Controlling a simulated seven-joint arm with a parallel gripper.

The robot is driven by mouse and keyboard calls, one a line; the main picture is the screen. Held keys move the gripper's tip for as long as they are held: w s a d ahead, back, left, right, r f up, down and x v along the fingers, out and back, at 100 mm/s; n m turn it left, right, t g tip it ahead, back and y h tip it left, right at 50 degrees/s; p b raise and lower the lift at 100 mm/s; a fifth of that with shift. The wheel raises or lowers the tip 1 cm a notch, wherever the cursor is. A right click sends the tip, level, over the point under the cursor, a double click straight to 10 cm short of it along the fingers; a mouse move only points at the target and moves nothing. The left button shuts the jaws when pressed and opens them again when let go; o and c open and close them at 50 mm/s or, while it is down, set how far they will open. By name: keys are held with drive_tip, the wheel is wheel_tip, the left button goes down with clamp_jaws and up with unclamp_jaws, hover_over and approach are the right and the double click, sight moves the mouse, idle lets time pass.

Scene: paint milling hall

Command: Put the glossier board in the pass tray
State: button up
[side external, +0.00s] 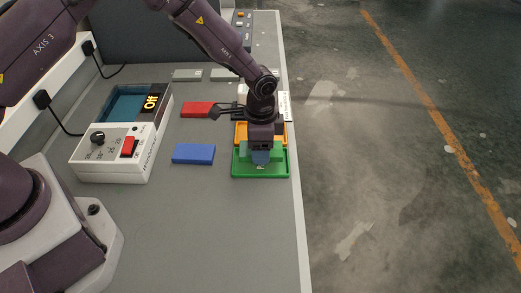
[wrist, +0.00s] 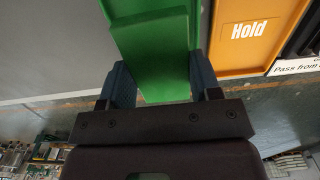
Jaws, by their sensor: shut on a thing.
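My gripper (side external: 260,158) is over the green tray (side external: 240,173) at the right edge of the bench. A letter, perhaps a P, shows on that tray, the rest hidden. In the wrist view my gripper (wrist: 160,82) is shut on a green board (wrist: 152,50), held between both fingers. The green tray (wrist: 196,25) shows behind it; I cannot tell whether the board touches it. A blue board (side external: 193,154) and a red board (side external: 197,109) lie flat on the bench to the left. Which board is glossier does not show.
The orange tray (side external: 277,130), marked Hold in the wrist view (wrist: 245,55), stands beside the green tray. A white meter (side external: 110,160) with an Off display and red switch stands at left. A partly hidden printed card (side external: 285,105) lies behind the trays. The front bench is clear.

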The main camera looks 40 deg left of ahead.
drive_tip(key=shift+f, duration=0.9)
drive_tip(key=shift+f, duration=0.6)
drive_tip(key=o, duration=1)
wheel_tip(320, 180, up, 14)
drive_tip(key=shift+f, duration=0.25)
drive_tip(key=s+a+r+n+t, duration=0.1)
drive_tip(key=s+a+r, duration=0.1)
drive_tip(key=r, duration=0.4)
drive_tip(key=s+a+r+n+t, duration=0.1)
drive_tip(key=s+a+r, duration=0.15)
drive_tip(key=r, duration=0.25)
drive_tip(key=s+a+r+n+t, duration=0.1)
drive_tip(key=s+r, duration=0.4)
drive_tip(key=s, duration=0.5)
drive_tip(key=s+a+r+n+t, duration=0.2)
drive_tip(key=s+a+r+n, duration=0.2)
drive_tip(key=s, duration=0.7)
drive_tip(key=shift+r+n+t, duration=0.3)
drive_tip(key=shift+r+n, duration=0.05)
drive_tip(key=shift+n, duration=0.65)
